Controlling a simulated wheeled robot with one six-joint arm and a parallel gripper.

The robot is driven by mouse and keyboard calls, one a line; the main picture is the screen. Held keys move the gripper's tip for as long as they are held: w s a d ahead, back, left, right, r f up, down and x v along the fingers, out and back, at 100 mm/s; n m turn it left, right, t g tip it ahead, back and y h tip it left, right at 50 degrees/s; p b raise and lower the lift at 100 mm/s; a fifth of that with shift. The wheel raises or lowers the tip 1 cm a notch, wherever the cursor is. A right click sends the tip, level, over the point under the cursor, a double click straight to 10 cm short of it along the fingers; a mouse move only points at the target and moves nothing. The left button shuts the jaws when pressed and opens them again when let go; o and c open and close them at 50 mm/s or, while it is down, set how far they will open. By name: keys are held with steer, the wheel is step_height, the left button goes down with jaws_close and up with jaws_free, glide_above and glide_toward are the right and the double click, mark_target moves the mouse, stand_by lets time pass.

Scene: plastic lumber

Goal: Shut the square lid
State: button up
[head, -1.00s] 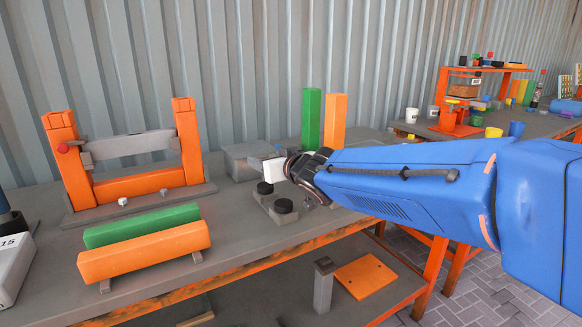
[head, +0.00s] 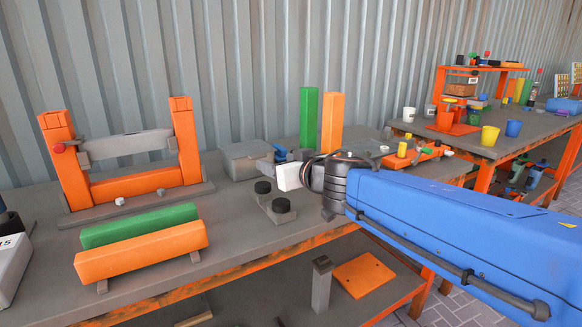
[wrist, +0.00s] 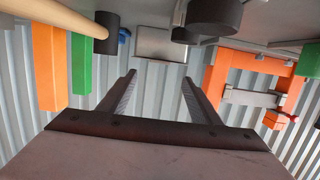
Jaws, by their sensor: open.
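A grey square box (head: 240,165) stands at the back of the near bench, left of the upright green and orange posts. Its top looks flat and pale, but I cannot tell the lid from the body or how far it is open. In the wrist view, which is upside down, a grey rectangular panel with a pale rim (wrist: 165,43) shows beyond my fingertips; it seems to be this box. My gripper (wrist: 160,76) is open and empty, its two dark fingers apart and pointing towards the panel. In the head view the fingers are hidden behind the wrist.
Two black knobs (head: 283,205) on grey blocks stand just in front of the box. A green post (head: 309,117) and an orange post (head: 332,122) rise to its right. A small blue thing (head: 280,152) is beside it. An orange frame (head: 130,187) stands at left.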

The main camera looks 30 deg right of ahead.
steer(key=shift+v, duration=2.9)
